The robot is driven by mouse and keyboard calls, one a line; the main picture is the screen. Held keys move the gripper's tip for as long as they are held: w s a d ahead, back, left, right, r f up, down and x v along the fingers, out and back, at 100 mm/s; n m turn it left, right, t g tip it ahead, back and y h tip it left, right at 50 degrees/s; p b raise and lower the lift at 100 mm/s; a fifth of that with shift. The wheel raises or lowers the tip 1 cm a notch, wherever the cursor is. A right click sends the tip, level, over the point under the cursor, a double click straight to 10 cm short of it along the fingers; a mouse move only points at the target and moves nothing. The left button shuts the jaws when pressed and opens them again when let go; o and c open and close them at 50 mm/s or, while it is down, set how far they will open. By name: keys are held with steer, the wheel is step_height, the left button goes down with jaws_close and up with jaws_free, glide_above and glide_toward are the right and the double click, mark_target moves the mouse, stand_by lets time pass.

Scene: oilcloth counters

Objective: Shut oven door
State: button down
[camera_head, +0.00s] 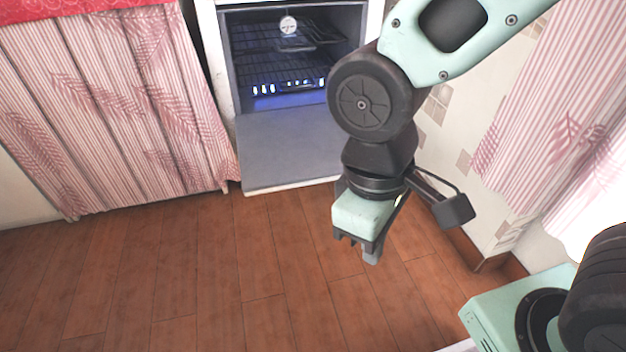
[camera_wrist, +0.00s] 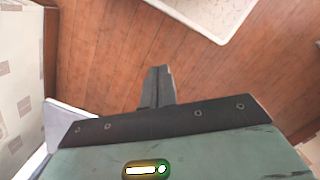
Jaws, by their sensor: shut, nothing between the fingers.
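The oven (camera_head: 207,40) stands at the back with its interior showing racks and a round dial thermometer (camera_head: 288,25). Its oven door (camera_head: 285,145) is folded down, wide open, a grey inner panel with a pale rim low over the floor. My gripper (camera_head: 370,256) hangs pointing down in front and to the right of the door, apart from it, shut and empty. In the wrist view my gripper (camera_wrist: 158,85) shows shut fingers over bare floor.
Striped pink curtains (camera_head: 110,110) cover the counter left of the oven. A tiled wall (camera_head: 450,130) and another curtain (camera_head: 560,120) stand close on the right. The wooden floor (camera_head: 220,270) in front of the oven is clear.

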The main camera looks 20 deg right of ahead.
steer(key=w+d+f+n+h+b, duration=0.1)
steer(key=w+d+f+h+b, duration=0.1)
steer(key=w+d+f+h, duration=0.4)
steer(key=w+d+f+n+t+h+b, duration=0.15)
steer(key=f+h, duration=0.25)
steer(key=f, duration=0.4)
steer(key=w+d+f+n+h+b, duration=0.1)
steer(key=w+d+f+n+h, duration=0.1)
steer(key=w+d+f+h, duration=0.35)
steer(key=w+a+f+n+t+h+b, duration=0.1)
steer(key=w+f+n+t+h+b, duration=0.2)
steer(key=w+f+n+t, duration=0.45)
steer(key=w+a+f+n+t+y+b, duration=0.1)
steer(key=w+a+f+n+t+y, duration=0.1)
steer(key=a+n+t+y, duration=0.5)
steer(key=w+a+f+n+t+y+b, duration=0.15)
steer(key=a+n+t+y, duration=0.25)
steer(key=n+t+y, duration=0.65)
steer(key=w+r+m+t+y+p, duration=0.1)
steer(key=w+r, duration=0.6)
steer(key=w, duration=0.1)
steer(key=shift+r+t+y, duration=0.25)
steer(key=shift+t+y, duration=0.1)
steer(key=shift+y, duration=0.05)
steer(key=shift+d+r+m+p, duration=0.1)
steer(key=shift+m+p, duration=0.15)
steer(key=shift+p, duration=0.05)
